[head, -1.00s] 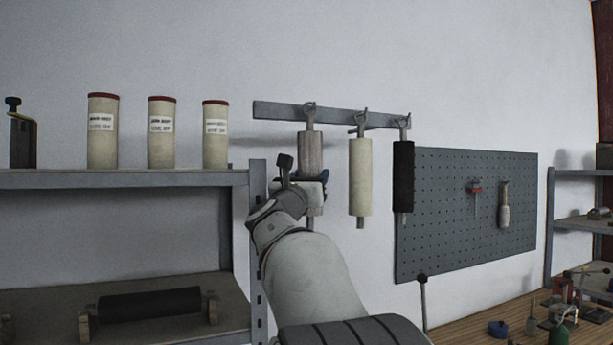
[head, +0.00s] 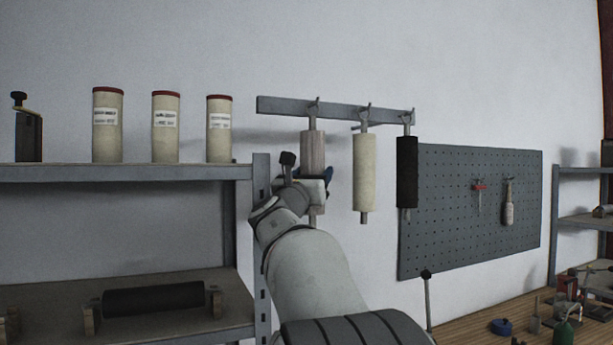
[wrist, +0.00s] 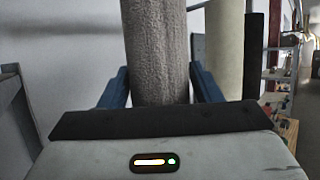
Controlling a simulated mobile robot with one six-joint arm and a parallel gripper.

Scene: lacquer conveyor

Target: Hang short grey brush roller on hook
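The short grey brush roller (head: 312,150) is upright below the left hook (head: 315,105) of the wall rail. Its upper rod reaches up to that hook; I cannot tell if its loop is seated on it. My gripper (head: 318,177) is at the roller's lower part, and my arm is in front. In the wrist view the roller (wrist: 160,50) stands between the two blue fingers (wrist: 160,85), which lie close against both sides. The gripper looks shut on the roller. The roller's lower part is hidden in the wrist view.
On the rail (head: 285,107), a cream roller (head: 364,172) and a black roller (head: 407,172) hang close to the right. A perforated board (head: 460,230) is further right. A shelf (head: 130,173) with several cream canisters (head: 166,135) is at the left.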

